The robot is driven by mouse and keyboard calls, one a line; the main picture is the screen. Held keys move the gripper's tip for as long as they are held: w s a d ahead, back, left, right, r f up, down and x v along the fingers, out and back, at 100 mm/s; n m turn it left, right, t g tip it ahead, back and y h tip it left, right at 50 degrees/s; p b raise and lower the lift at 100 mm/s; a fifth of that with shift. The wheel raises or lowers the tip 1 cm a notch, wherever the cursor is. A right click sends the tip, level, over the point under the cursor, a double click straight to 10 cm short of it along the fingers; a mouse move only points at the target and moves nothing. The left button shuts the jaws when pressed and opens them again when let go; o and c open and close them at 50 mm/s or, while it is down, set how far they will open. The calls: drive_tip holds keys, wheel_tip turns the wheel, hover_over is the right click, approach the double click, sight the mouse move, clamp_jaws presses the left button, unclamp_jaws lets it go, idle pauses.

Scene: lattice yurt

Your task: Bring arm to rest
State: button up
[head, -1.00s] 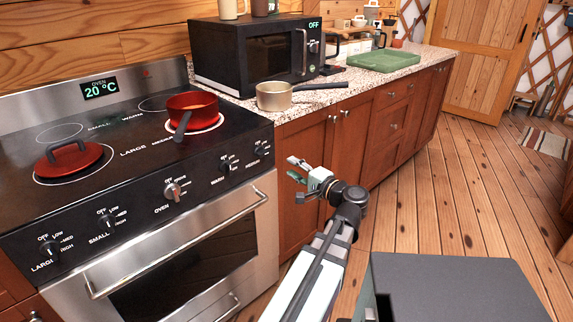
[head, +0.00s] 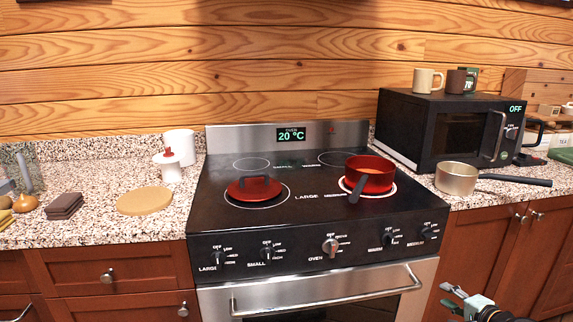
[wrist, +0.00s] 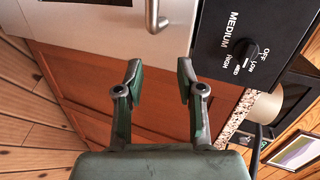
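My gripper (head: 450,296) shows at the lower right of the head view, in front of the red-brown cabinets beside the stove. Most of my arm is out of the picture there. In the wrist view my gripper (wrist: 159,78) has its two fingers spread apart, with nothing between them. Behind the fingers are the cabinet front (wrist: 100,65) and the stove's steel front with its handle (wrist: 153,18). The fingers look clear of both.
The stove (head: 320,225) bears a red pan (head: 370,178) and a red lid (head: 254,190). A metal saucepan (head: 457,180) stands on the right counter before the microwave (head: 440,125). A round board (head: 145,201) lies on the left counter. Wooden floor (wrist: 25,120) is open in the wrist view.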

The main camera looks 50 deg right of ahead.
drive_tip(key=w+a+f+n+g+y, duration=0.25)
drive_tip(key=w+a+f, duration=0.25)
drive_tip(key=w+f, duration=0.25)
drive_tip(key=w+a+f+n+g+y, duration=0.1)
drive_tip(key=w+a+f+n+y, duration=0.1)
drive_tip(key=w+a+f+y, duration=0.5)
drive_tip(key=w+a+f+n+g+y, duration=0.15)
drive_tip(key=w+a+f, duration=0.35)
drive_tip(key=f, duration=0.6)
drive_tip(key=w+a+f+n+g+y, duration=0.25)
drive_tip(key=w+a+f, duration=0.4)
drive_tip(key=a, duration=0.35)
drive_tip(key=s+a+f+n+g, duration=0.1)
drive_tip(key=a+f+n+g, duration=0.35)
drive_tip(key=a, duration=0.45)
drive_tip(key=a+f+n+g, duration=0.3)
drive_tip(key=a+f, duration=0.2)
drive_tip(key=a, duration=0.3)
drive_tip(key=s+a+f+n+g+h, duration=0.25)
drive_tip(key=s+a+n, duration=0.2)
drive_tip(key=a, duration=0.35)
drive_tip(key=s+a+f+n+g+h, duration=0.25)
drive_tip(key=s+a+n, duration=0.2)
drive_tip(key=a, duration=0.35)
drive_tip(key=w+r+t+p, duration=0.1)
drive_tip(key=w+r+p, duration=0.2)
drive_tip(key=r+p, duration=1.3)
drive_tip(key=p, duration=0.3)
drive_tip(key=shift+m+t, duration=0.3)
drive_tip(key=shift+t, duration=0.1)
